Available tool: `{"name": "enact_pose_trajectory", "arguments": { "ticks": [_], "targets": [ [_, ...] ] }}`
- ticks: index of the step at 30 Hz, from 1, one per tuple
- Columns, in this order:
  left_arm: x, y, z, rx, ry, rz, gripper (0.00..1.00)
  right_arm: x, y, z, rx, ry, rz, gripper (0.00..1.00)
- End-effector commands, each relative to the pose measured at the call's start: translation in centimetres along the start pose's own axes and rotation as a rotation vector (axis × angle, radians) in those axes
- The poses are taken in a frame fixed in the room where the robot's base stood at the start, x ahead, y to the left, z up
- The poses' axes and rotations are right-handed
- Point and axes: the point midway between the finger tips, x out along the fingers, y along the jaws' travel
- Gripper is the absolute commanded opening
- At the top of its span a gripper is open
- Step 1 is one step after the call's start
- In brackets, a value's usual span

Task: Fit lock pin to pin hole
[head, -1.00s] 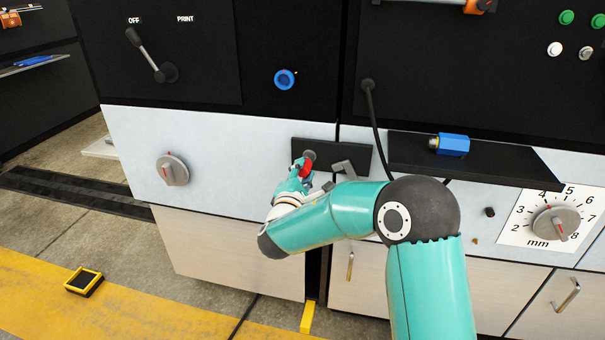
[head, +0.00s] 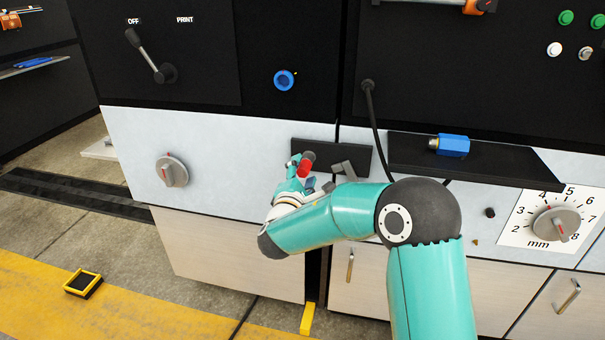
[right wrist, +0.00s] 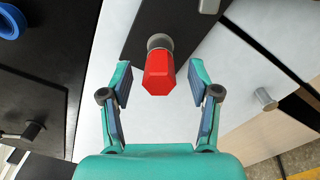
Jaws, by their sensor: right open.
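The red hexagonal lock pin (head: 304,169) is at the black plate (head: 359,154) on the front of the machine. In the right wrist view the pin (right wrist: 158,76) has a round grey collar behind its red head, against the black plate (right wrist: 193,28). The pin hole is not visible. My right gripper (right wrist: 161,78) is open, with one finger on each side of the red head and a gap on both sides. My left gripper is not in view.
A grey latch (head: 345,168) is beside the pin on the right. A black shelf (head: 500,168) with a blue block (head: 453,145) juts out further right. A blue ring (head: 285,80) is above. A grey knob (head: 172,170) is to the left.

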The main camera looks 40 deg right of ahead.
Motion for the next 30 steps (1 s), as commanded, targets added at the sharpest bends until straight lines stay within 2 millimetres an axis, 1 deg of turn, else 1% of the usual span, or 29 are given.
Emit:
{"name": "enact_pose_trajectory", "arguments": {
  "ticks": [5, 8, 18, 21, 25, 30],
  "targets": [
    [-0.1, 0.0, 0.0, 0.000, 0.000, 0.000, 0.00, -0.8, 0.0, -0.1, 0.000, 0.002, 0.000, 0.61],
    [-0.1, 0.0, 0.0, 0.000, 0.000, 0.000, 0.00, -2.0, 0.1, -0.1, 0.000, 0.004, 0.002, 0.61],
    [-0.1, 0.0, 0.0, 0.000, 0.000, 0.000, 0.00, -8.7, 0.1, -0.2, 0.000, 0.005, 0.003, 0.61],
    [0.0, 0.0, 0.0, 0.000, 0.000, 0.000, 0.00, -10.3, 0.0, -0.2, -0.001, 0.004, 0.002, 0.61],
    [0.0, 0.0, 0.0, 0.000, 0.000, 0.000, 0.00, -11.5, 0.0, -0.1, 0.001, 0.002, 0.001, 0.61],
    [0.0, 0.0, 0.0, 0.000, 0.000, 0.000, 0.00, -12.0, -0.1, -0.1, 0.000, 0.000, -0.001, 0.61]
  ]
}}
